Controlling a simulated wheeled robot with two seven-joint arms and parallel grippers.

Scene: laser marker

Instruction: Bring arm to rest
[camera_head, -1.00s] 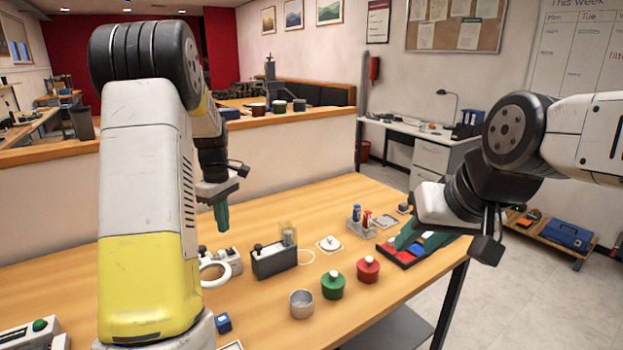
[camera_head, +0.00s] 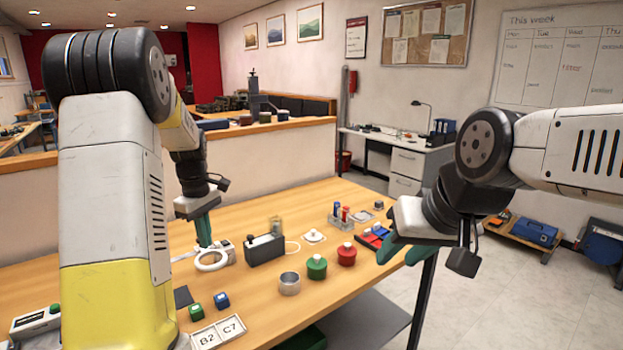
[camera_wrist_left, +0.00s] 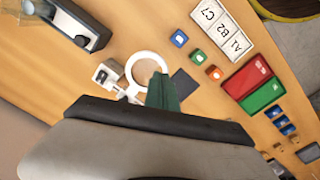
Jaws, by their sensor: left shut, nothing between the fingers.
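My left gripper (camera_head: 204,232) hangs fingers down over the left part of the wooden table, its green fingers together and empty. In the left wrist view its green fingertips (camera_wrist_left: 162,92) overlap the edge of a white ring (camera_wrist_left: 147,70). I cannot tell whether they touch it. The ring also shows in the head view (camera_head: 211,261). My right gripper (camera_head: 402,252) is at the right, by the table's right edge. Its green fingers look spread, and I see nothing between them.
The table (camera_head: 345,288) holds a black box (camera_head: 264,249), a metal cup (camera_head: 289,284), a green pot (camera_head: 317,267) and a red pot (camera_head: 346,254). Lettered cards (camera_head: 219,332) and small blocks (camera_head: 221,301) lie at the front.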

